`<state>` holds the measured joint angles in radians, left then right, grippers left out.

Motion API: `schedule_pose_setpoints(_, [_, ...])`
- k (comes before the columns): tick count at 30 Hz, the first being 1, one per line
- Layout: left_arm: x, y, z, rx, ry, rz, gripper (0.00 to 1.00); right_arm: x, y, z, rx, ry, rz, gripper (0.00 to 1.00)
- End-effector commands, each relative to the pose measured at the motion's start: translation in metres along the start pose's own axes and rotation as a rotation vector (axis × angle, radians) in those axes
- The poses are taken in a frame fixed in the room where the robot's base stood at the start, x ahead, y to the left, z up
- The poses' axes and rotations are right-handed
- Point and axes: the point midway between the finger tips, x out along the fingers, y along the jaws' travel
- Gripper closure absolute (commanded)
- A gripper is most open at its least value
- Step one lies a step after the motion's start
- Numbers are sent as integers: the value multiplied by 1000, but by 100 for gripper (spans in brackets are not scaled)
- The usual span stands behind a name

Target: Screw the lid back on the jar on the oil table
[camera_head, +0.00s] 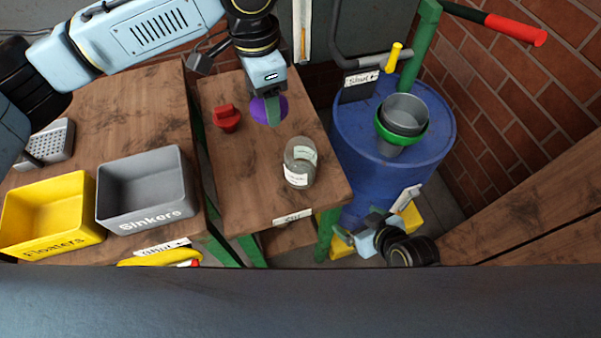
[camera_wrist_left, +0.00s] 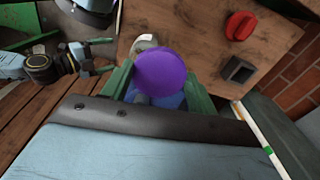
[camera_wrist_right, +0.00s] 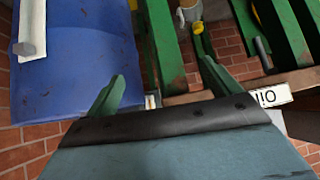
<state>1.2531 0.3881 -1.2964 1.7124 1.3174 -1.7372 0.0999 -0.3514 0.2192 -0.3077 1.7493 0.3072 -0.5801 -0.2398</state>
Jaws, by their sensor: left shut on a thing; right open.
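The glass jar (camera_head: 299,163) stands upright without a lid near the front of the wooden oil table (camera_head: 240,185); a pale label is on its side. My left gripper (camera_head: 272,108) is shut on the purple round lid (camera_head: 258,107), behind and to the left of the jar, apart from it. In the left wrist view the lid (camera_wrist_left: 160,72) sits between the green fingers and partly hides the jar (camera_wrist_left: 146,42). My right gripper (camera_head: 368,232) is open and empty, low to the right of the oil table; its spread fingers show in the right wrist view (camera_wrist_right: 160,88).
A red object (camera_head: 227,118) stands on the oil table's left side. A blue drum (camera_head: 350,130) with a green-rimmed funnel (camera_head: 402,120) stands to the right. Yellow (camera_head: 50,212) and grey (camera_head: 147,188) bins are on the left table. The oil table's front left is clear.

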Motion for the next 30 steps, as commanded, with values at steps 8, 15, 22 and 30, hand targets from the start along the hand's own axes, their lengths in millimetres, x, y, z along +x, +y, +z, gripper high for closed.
schedule_pose_setpoints(8, [26, 19, -33, 323, -11, -13, 62, -38, -36, -91, -108, 242, -111, 11])
schedule_pose_setpoints(15, [34, 27, -46, 472, -19, -19, 62, -66, -58, -130, -164, 375, -173, 11])
schedule_pose_setpoints(22, [34, 28, -47, 488, -20, -20, 62, -70, -60, -135, -170, 389, -179, 11])
schedule_pose_setpoints(30, [34, 28, -47, 486, -21, -19, 62, -64, -61, -136, -168, 387, -178, 11])
